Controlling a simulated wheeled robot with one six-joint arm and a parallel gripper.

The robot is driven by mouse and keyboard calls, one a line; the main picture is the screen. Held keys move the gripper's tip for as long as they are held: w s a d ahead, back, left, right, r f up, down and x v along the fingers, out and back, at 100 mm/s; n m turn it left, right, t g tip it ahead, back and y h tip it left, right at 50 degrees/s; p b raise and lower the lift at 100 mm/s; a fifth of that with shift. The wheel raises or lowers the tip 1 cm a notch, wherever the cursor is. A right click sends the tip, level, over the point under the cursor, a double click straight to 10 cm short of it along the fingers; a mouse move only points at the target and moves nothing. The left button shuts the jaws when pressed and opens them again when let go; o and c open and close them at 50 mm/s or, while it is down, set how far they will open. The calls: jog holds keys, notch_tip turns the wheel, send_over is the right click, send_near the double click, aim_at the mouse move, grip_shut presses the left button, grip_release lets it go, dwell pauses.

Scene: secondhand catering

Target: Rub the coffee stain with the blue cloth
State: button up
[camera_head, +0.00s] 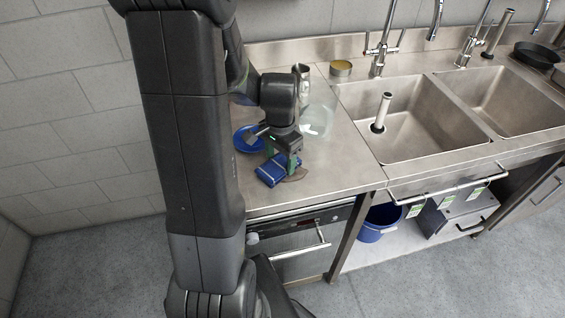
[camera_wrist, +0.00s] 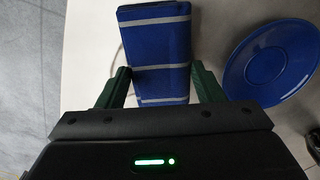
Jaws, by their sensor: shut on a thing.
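The blue cloth (camera_head: 270,172), a folded pad with pale stripes, is at the front of the steel counter, left of the sinks. It also shows in the wrist view (camera_wrist: 153,45), between the green fingers. My gripper (camera_head: 283,160) points down and is shut on the cloth; its fingers also show in the wrist view (camera_wrist: 160,72). A brownish patch that looks like the coffee stain (camera_head: 298,174) shows at the cloth's right edge. The cloth and gripper hide part of it. I cannot tell whether the cloth presses on the counter.
A blue dish (camera_head: 243,144) lies just behind the cloth and also shows in the wrist view (camera_wrist: 270,64). A clear container (camera_head: 318,118) and a metal jug (camera_head: 301,72) stand behind. The sink (camera_head: 410,130) is to the right. The counter's front edge is close.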

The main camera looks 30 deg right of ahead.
aim_at(297, 184)
jog(key=shift+w+d+f, duration=0.1)
jog(key=shift+w+d, duration=0.15)
jog(key=shift+w, duration=0.75)
jog(key=shift+w+d, duration=0.25)
jog(key=shift+w, duration=0.75)
jog(key=shift+s+d, duration=0.15)
jog(key=shift+d, duration=0.55)
jog(key=shift+s+d, duration=0.15)
jog(key=shift+d, duration=0.55)
jog(key=shift+s+a, duration=0.2)
jog(key=shift+s, duration=0.65)
jog(key=shift+s+a, duration=0.2)
jog(key=shift+s, duration=0.65)
jog(key=shift+s+a+f+b, duration=0.1)
jog(key=shift+s+a+b, duration=0.2)
jog(key=shift+s, duration=0.7)
jog(key=shift+s+a+f+b, duration=0.15)
jog(key=shift+s+a, duration=0.15)
jog(key=shift+s, duration=0.7)
jog(key=shift+s+a+r, duration=0.1)
jog(key=shift+s+a, duration=0.05)
jog(key=shift+s, duration=0.6)
jog(key=shift+s+a+r, duration=0.1)
jog(key=shift+s+a, duration=0.05)
jog(key=shift+s, duration=0.55)
jog(key=shift+w+d+r+p, duration=0.1)
jog(key=shift+w+r+p, duration=0.05)
jog(key=shift+r+p, duration=2.6)
jog(key=shift+r+b, duration=0.35)
